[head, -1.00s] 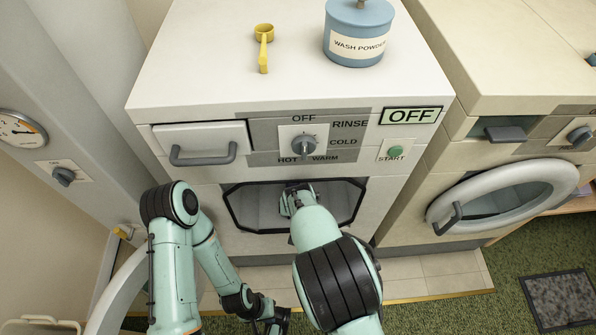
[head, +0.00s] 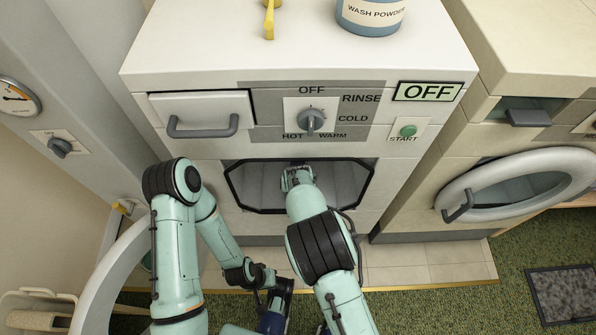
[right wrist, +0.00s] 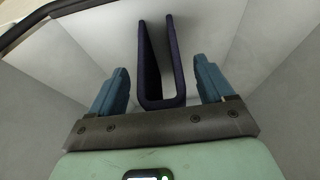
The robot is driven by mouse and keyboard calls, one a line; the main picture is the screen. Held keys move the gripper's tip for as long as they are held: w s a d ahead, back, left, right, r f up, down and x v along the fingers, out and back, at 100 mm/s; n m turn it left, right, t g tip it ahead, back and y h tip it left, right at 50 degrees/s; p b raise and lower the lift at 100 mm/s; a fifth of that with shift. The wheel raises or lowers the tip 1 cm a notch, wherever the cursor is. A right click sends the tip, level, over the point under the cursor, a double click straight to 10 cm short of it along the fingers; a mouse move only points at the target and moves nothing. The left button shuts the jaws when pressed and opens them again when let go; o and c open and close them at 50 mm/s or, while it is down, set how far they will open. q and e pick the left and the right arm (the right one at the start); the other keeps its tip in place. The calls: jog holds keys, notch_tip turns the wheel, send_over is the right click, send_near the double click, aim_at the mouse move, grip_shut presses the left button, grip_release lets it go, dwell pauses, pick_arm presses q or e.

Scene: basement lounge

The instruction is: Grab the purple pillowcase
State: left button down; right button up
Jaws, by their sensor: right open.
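The purple pillowcase (right wrist: 160,102) shows in the right wrist view as a dark purple, U-shaped fold standing inside the pale drum. It lies between the two blue fingers of my right gripper (right wrist: 163,76), which are apart, with a visible gap on each side. In the head view my right gripper (head: 297,178) reaches into the dark-rimmed opening of the washing machine (head: 180,221), and the pillowcase is hidden there. My left gripper (head: 275,308) hangs low in front of the machine, near the floor. Its fingers are too unclear to tell open from shut.
The round door (head: 100,280) stands open at the left. A second machine with a shut round door (head: 516,186) stands at the right. A yellow scoop (head: 269,20) and a wash powder tin (head: 371,15) are on top. The opening's rim (head: 369,190) surrounds my right arm.

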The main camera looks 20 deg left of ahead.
jog(key=shift+x, duration=1)
jog(key=shift+r, duration=0.15)
jog(key=c, duration=1.1)
